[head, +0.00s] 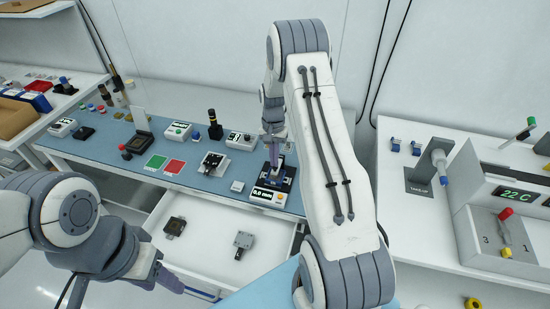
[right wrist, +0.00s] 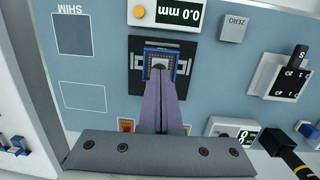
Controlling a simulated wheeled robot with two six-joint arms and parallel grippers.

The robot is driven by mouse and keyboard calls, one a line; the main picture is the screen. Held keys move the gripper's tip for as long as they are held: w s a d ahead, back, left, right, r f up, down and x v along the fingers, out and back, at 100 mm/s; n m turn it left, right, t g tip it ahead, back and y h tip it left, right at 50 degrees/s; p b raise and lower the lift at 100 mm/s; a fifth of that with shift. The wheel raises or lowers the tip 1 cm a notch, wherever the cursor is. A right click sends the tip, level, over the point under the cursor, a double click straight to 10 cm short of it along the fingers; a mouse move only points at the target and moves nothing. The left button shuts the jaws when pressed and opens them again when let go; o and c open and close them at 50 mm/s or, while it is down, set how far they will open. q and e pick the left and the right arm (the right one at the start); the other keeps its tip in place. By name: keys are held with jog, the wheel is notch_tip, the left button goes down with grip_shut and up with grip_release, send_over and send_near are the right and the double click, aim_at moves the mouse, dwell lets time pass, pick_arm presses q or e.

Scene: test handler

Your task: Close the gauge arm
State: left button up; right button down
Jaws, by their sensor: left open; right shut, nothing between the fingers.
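The gauge has a white display block reading 0.0 mm (head: 268,196), with a black base (head: 290,174) behind it. In the right wrist view the display (right wrist: 178,14) is at the top, above the black base (right wrist: 138,80). A blue-edged square part with a dark centre (right wrist: 148,62) is on that base. My right gripper (right wrist: 160,72) is shut and empty, its purple fingertips over the square part; contact cannot be told. In the head view my right gripper (head: 275,158) partly hides the gauge, and I cannot clearly make out its arm. My left gripper (head: 172,284) is open, low at left, away from the gauge.
A small grey ZERO block (right wrist: 233,28) is beside the gauge. A black-topped fixture (head: 212,161) stands left of it, with a display box (head: 241,141) behind. An open white drawer (head: 205,247) holding two small parts is below the bench front. SHIM-marked mat squares (right wrist: 72,34) are clear.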

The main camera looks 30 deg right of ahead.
jog(key=shift+s+f, duration=0.25)
jog(key=shift+f, duration=0.05)
jog(key=r+p, duration=0.2)
jog(key=r, duration=0.1)
jog(key=r+p, duration=0.1)
jog(key=r, duration=0.1)
jog(key=shift+w+p, duration=0.3)
jog(key=shift+p, duration=0.05)
notch_tip(320, 180, up, 10)
jog(key=b, duration=0.3)
jog(key=shift+w+f+b, duration=0.2)
jog(key=shift+w+b, duration=0.15)
jog(key=shift+w, duration=0.05)
jog(key=shift+a, duration=0.2)
